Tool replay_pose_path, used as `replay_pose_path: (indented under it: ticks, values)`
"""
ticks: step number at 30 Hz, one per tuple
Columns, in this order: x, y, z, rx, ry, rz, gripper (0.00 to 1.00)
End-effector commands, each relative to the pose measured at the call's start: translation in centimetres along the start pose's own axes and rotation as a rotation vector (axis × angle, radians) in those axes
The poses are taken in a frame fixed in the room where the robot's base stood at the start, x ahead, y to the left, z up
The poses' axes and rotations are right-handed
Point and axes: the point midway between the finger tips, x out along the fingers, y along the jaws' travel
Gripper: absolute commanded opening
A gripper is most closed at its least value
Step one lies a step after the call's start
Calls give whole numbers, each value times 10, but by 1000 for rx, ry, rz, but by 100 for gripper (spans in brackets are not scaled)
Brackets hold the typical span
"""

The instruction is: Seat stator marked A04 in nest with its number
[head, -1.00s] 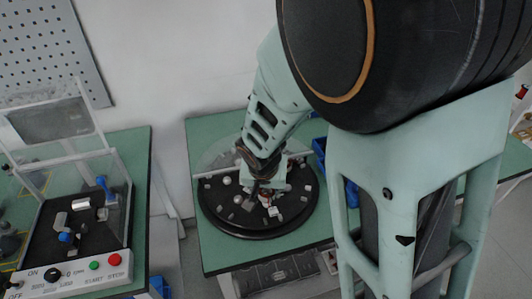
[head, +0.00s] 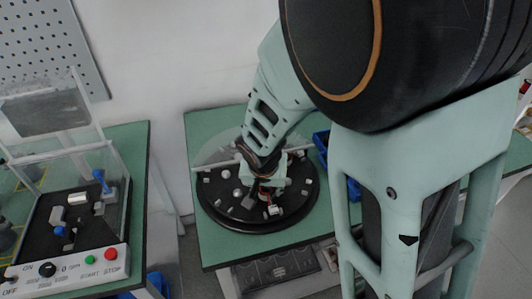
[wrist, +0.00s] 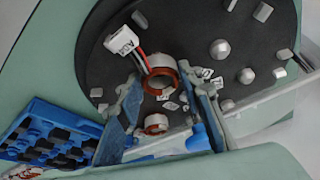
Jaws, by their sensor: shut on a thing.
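My gripper (wrist: 165,82) is over the round black plate (wrist: 100,75) and has its two fingers around a copper-wound stator (wrist: 161,80). The stator sits between the fingertips in the wrist view. Red, black and white wires run from it to a white connector (wrist: 122,45), whose mark I cannot read surely. A second copper ring (wrist: 155,124) shows lower between the fingers; I cannot tell whether it is seated. Small number labels (wrist: 192,83) lie near the fingertips, too small to read. In the head view my gripper (head: 265,195) hides most of this area.
The black plate (head: 230,218) carries several silver pegs and blocks and stands on a green table (head: 215,252). A clear guard bar (wrist: 270,98) crosses close to my right finger. Blue bins (head: 320,145) stand to the right. A test station (head: 75,265) stands on the left table.

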Motion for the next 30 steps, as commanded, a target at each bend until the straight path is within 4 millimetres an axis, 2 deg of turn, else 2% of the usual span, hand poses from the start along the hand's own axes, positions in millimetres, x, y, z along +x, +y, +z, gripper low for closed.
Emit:
replay_pose_path:
  ticks: [30]
  values:
    - [7,0,2,0,1,-1,6]
